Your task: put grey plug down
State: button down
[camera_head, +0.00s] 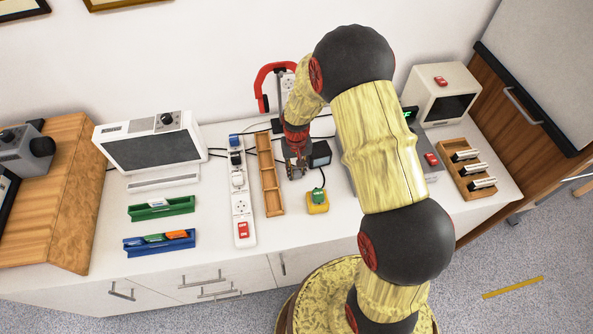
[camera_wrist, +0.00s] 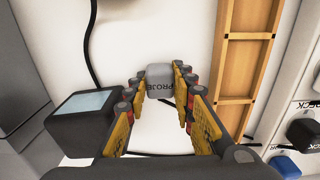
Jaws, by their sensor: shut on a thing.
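The grey plug (camera_wrist: 159,78) shows in the wrist view as a small light-grey block with dark lettering that begins "PROJE". My gripper (camera_wrist: 160,90) has its two fingers on either side of the plug and is shut on it. In the head view my gripper (camera_head: 297,172) points down over the white counter, between the wooden tray and a small black box. The plug cannot be made out clearly there. Whether it touches the counter or hangs just above it, I cannot tell.
The wooden compartment tray (camera_head: 270,192) and a white power strip (camera_head: 241,205) with plugs lie left of my gripper. The black box (camera_head: 320,153) stands close on its right. Bare counter lies between tray and box.

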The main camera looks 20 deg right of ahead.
jog(key=shift+f, duration=0.1)
jog(key=c, duration=1.5)
grip_release()
